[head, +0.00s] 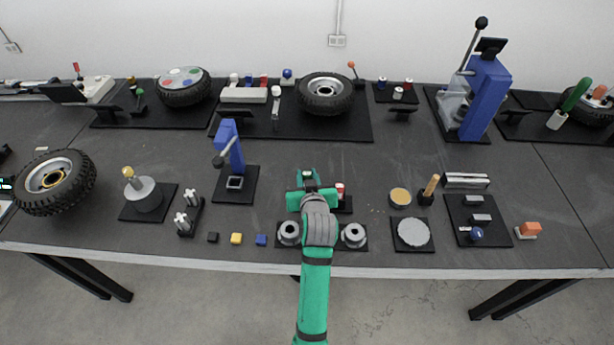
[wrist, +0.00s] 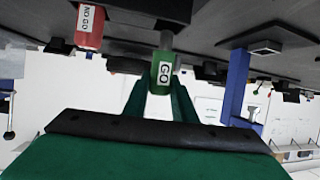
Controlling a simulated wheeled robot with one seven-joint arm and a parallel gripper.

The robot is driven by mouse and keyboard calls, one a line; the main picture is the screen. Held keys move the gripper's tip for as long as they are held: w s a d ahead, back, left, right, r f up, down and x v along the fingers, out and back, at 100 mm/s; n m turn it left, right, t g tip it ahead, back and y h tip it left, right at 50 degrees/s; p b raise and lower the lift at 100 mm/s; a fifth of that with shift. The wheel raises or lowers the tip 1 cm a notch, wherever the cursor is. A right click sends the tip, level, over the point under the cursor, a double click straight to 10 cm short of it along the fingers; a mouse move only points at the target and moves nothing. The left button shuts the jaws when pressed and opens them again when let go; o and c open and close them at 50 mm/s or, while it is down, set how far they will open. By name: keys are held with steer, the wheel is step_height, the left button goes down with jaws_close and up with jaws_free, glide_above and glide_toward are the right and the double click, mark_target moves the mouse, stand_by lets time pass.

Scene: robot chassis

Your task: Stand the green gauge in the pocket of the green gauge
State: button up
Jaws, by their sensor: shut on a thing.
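The green gauge (wrist: 161,76), a green handle with a white GO label and a grey pin, is between the fingers of my gripper (wrist: 160,100) in the wrist view, which is upside down. My gripper is shut on it. The pin's end meets the edge of the black block (wrist: 135,8) in the picture; I cannot tell whether it is in a pocket. The red gauge (wrist: 89,27), labelled NO GO, is at that block beside the green one. In the head view my gripper (head: 308,180) is left of the red gauge (head: 340,188) and mostly hides the green gauge.
Two grey hubs (head: 289,233) (head: 353,235) on a dark plate flank my arm. A blue press (head: 230,150) stands to the left. A tan disc (head: 400,197) and a wooden-handled tool (head: 431,186) are to the right.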

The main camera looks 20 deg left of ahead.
steer(key=shift+s+f, duration=0.1)
steer(key=shift+f, duration=2.45)
stand_by(1.9)
steer(key=o, duration=1.7)
steer(key=shift+r, duration=0.15)
steer(key=shift+r, duration=4.4)
steer(key=shift+d, duration=0.1)
